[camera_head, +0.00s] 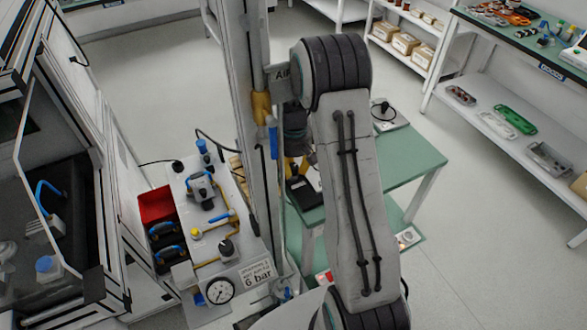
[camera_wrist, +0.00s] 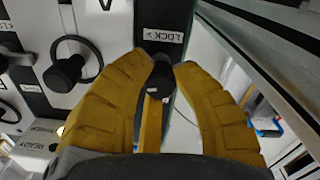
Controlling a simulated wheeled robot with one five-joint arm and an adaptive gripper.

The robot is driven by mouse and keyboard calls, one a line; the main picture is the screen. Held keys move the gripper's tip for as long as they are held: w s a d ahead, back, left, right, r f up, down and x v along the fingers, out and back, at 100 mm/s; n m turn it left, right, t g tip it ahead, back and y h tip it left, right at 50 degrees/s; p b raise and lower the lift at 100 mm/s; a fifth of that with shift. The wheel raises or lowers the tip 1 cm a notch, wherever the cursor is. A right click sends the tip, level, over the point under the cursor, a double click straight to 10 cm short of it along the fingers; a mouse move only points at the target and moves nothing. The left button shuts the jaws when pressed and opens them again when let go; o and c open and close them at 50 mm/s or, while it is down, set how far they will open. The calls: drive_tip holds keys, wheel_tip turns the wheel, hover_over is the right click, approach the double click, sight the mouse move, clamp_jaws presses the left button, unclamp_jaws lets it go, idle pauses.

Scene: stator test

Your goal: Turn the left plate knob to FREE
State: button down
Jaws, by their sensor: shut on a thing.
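In the wrist view my gripper (camera_wrist: 160,70) has its two yellow fingers closed around a small black knob (camera_wrist: 160,75). The knob stands on a dark strip of the panel and shows a small white mark. A white label reading LOCK with an arrow (camera_wrist: 163,36) appears upside down just beyond the knob. No FREE label is readable. A second, larger round black knob (camera_wrist: 65,71) with a dark ring sits to the left, apart from the fingers. In the head view my arm hides most of the work area, and the held knob cannot be made out there.
In the wrist view a white READY label block (camera_wrist: 35,143) lies lower left, and a glassy edge runs along the right. In the head view a green table (camera_head: 415,155) stands behind my arm, and a pressure gauge (camera_head: 220,290) and red bin (camera_head: 156,205) are at left.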

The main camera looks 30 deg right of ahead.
sight(294, 166)
drive_tip(key=n+b, duration=0.2)
drive_tip(key=n, duration=0.5)
drive_tip(key=shift+s+f, duration=0.1)
drive_tip(key=shift+f, duration=0.05)
drive_tip(key=n, duration=0.3)
drive_tip(key=shift+n, duration=0.4)
drive_tip(key=shift+n+b, duration=0.45)
drive_tip(key=shift+n, duration=1.35)
drive_tip(key=c, duration=1)
unclamp_jaws()
wheel_tip(294, 166, up, 12)
drive_tip(key=shift+r, duration=0.1)
